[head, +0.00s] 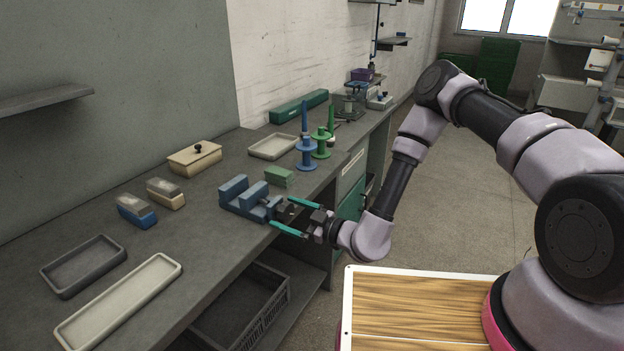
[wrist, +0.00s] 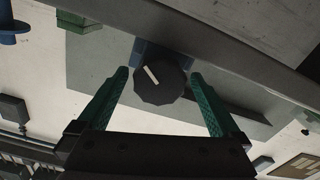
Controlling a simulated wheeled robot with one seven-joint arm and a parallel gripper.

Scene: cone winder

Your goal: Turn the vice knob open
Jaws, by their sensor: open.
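The blue vice (head: 245,200) sits at the front edge of the grey bench in the head view. Its black knob (wrist: 160,82) faces the wrist camera and bears a white pointer line slanting toward the upper left. My gripper (head: 290,216) is open at the front of the vice, with its green fingers apart. In the wrist view the gripper (wrist: 160,88) has one finger on each side of the knob, with visible gaps. I cannot tell how far the fingertips reach along the knob. The vice body is mostly hidden behind the knob in the wrist view.
A green block (head: 279,177) lies just behind the vice. Blue (head: 307,160) and green (head: 321,147) spindles stand farther back. Trays (head: 120,300) and two small blocks (head: 137,211) lie left. A dark crate (head: 243,305) sits on the shelf below.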

